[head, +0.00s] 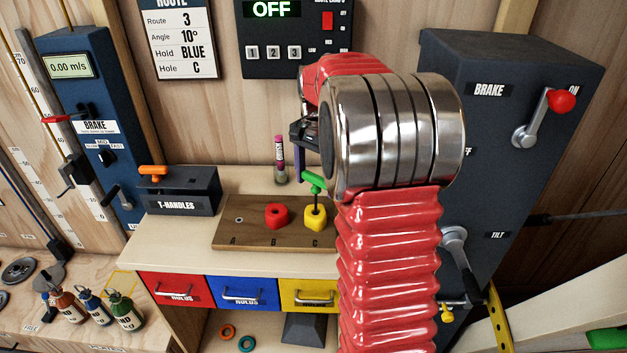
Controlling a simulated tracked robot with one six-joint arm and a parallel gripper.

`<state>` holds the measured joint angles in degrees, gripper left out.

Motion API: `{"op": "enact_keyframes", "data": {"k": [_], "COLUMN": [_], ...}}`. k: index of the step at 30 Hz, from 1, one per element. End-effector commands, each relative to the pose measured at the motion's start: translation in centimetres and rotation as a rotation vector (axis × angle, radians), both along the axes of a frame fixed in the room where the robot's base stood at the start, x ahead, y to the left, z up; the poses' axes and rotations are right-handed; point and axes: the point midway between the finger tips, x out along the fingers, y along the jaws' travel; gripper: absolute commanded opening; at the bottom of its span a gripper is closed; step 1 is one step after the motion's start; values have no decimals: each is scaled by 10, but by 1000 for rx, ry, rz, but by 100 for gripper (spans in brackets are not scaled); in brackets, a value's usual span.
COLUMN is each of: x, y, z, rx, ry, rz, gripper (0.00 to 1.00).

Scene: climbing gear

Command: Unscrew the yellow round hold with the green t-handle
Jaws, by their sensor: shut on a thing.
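The yellow round hold (316,218) sits on the wooden board at the position marked C. The green t-handle (313,182) stands above it, its thin shaft reaching down to the middle of the hold. My gripper (311,170) is at the top of the green t-handle and shut on it. My red and silver arm hides most of the gripper and the board's right end. Whether the shaft tip is seated in the hold's bolt is too small to tell.
The wooden board (225,238) also carries a red hold (277,216) at B and a bare hole at A. The T-handles block (180,195) with an orange t-handle (152,170) stands left. A purple-topped tube (279,160) stands behind. Red, blue and yellow drawers are below.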

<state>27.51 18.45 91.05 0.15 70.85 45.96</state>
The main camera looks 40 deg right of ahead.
Motion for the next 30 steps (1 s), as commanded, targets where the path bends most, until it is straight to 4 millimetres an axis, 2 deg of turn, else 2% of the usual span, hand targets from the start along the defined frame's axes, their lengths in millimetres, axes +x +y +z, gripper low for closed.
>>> {"op": "enact_keyframes", "data": {"k": [13,30], "x": [-1,0], "y": [0,0], "z": [-2,-2], "rx": [1,4], "ry": [3,1], "rz": [48,477], "gripper": [42,42]}}
